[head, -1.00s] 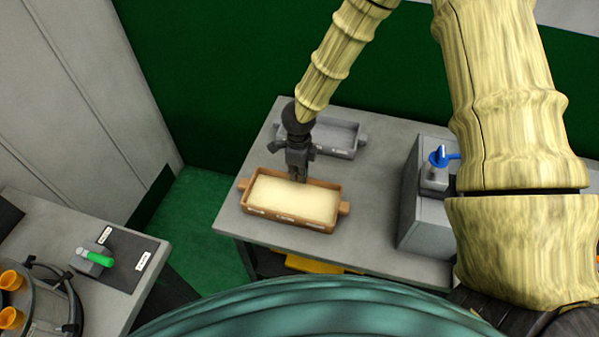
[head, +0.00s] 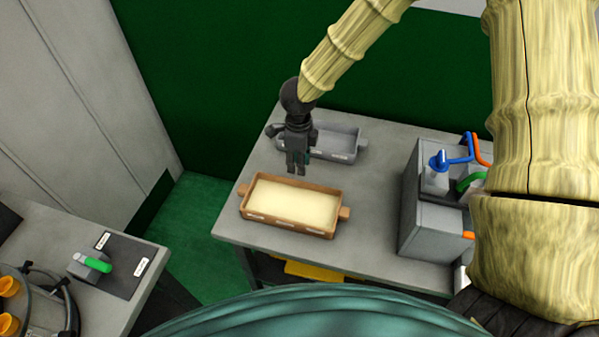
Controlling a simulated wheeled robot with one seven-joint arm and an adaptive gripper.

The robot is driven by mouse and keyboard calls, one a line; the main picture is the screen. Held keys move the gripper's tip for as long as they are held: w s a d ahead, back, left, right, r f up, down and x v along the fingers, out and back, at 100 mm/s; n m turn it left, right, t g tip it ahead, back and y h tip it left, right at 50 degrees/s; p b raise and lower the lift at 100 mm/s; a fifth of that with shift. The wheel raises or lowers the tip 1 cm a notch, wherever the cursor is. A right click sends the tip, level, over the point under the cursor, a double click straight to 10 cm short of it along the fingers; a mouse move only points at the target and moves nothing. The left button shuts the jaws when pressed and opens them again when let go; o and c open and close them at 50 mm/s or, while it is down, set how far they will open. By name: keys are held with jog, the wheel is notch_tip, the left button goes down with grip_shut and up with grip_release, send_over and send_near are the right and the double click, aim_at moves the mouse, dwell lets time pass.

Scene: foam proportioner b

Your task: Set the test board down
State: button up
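A brown tray (head: 284,225) with side handles sits on the grey table. A flat cream-coloured surface (head: 292,203) fills it; I cannot tell whether this is the test board or a filling. No other thing is clearly the test board. My gripper (head: 297,172) points down just behind the brown tray's back rim in the picture, apart from it. No held object shows at its fingertips. The fingers are small and dark, so their opening is unclear.
A grey tray (head: 345,143) stands behind my gripper, partly hidden by it. A grey box unit (head: 425,225) with blue, green and orange handles stands at the right of the table (head: 375,215). Another bench (head: 100,300) with a green-handled valve (head: 93,263) is at lower left.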

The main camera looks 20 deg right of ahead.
notch_tip(320, 180, up, 4)
jog(key=shift+r, duration=0.25)
